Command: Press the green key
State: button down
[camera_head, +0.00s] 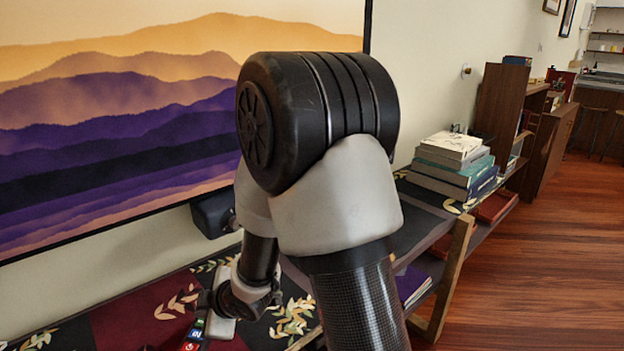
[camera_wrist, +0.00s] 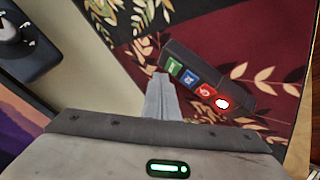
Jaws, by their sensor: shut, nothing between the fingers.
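A dark key box (camera_wrist: 238,88) lies on the patterned cloth in the wrist view, with a row of coloured keys. The green key (camera_wrist: 174,69) is at its left end, followed by a blue key (camera_wrist: 189,78) and a red key (camera_wrist: 205,90). A red-white light glows at the right end. My gripper (camera_wrist: 160,76) is shut and empty, its tips just left of the green key in the picture. I cannot tell whether they touch it. In the head view part of the blue key (camera_head: 195,333) shows at the bottom, beside my gripper; my arm hides much there.
The key box rests on a low shelf with a dark and maroon leaf-patterned cloth (camera_head: 130,318). A dark box-shaped thing (camera_head: 212,214) is on the wall behind. A large landscape picture (camera_head: 110,110) hangs there. Stacked books (camera_head: 452,165) stand right of my arm.

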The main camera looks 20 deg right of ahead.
jog(key=shift+r, duration=0.1)
notch_tip(320, 180, up, 6)
jog(key=p, duration=0.5)
dwell(0.9)
jog(key=s+d+r+m+h, duration=0.25)
jog(key=d+r+m, duration=0.2)
jog(key=r, duration=0.25)
jog(key=s+d+r+m+h, duration=0.2)
jog(key=s+d+r+m, duration=0.15)
jog(key=d+r, duration=0.25)
jog(key=s+d+r+m+g, duration=0.1)
jog(key=s+r+m, duration=0.2)
jog(key=s, duration=0.6)
jog(key=s+r+m+g, duration=0.1)
jog(key=s+r+m, duration=0.3)
jog(key=s, duration=0.6)
notch_tip(320, 180, up, 21)
jog(key=p, duration=2.1)
jog(key=shift+w+d+r+g+p, duration=0.15)
jog(key=shift+g+p, duration=0.15)
jog(key=shift+p, duration=0.1)
